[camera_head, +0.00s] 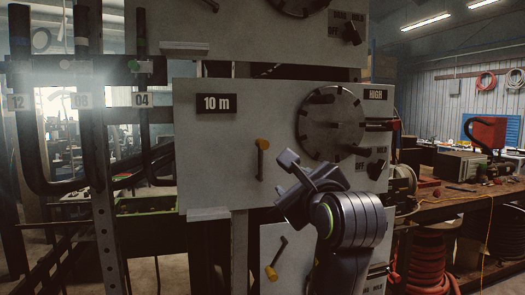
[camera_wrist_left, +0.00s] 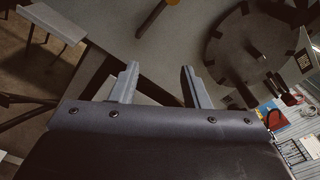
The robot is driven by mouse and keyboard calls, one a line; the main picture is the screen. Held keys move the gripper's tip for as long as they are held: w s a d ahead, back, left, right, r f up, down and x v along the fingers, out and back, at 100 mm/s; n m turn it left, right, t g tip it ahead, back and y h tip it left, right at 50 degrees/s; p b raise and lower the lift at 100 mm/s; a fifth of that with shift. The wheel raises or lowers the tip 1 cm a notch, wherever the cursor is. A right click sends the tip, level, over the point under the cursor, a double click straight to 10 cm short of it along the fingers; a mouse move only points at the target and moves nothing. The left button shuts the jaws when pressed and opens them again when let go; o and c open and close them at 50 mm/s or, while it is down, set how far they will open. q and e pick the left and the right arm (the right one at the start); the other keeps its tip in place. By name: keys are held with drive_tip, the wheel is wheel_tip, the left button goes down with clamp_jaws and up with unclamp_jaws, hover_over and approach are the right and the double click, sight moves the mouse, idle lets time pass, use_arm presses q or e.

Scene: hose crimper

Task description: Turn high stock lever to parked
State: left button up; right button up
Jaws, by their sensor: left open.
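The grey panel marked HIGH (camera_head: 230,135) carries a lever (camera_head: 260,160), which stands nearly upright with its orange end at the top and a dark bar below. Its bar and orange end also show at the top edge of the left wrist view (camera_wrist_left: 152,19). My left gripper (camera_head: 291,182) is open and empty, in front of the panel, right of and below the lever and apart from it. In the left wrist view its two fingers (camera_wrist_left: 162,84) are spread with nothing between them. My right gripper is in neither view.
A round dark dial (camera_head: 331,123) sits right of the lever, above my gripper. A small black selector (camera_head: 376,169) is near the panel's right edge. A lower panel has another lever (camera_head: 277,258), orange end down. A workbench (camera_head: 450,200) stands right; black bent tubes hang left.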

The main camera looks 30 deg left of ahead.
sight(264, 144)
use_arm(q)
drive_tip(key=s+r+y, duration=0.1)
drive_tip(key=s+r, duration=0.3)
drive_tip(key=r, duration=0.2)
drive_tip(key=shift+m, duration=0.3)
drive_tip(key=p+x, duration=0.8)
drive_tip(key=x, duration=0.8)
drive_tip(key=shift+w+d, duration=0.15)
drive_tip(key=shift+w+a+f, duration=0.1)
drive_tip(key=shift+w+a, duration=0.15)
drive_tip(key=shift+a, duration=0.05)
clamp_jaws()
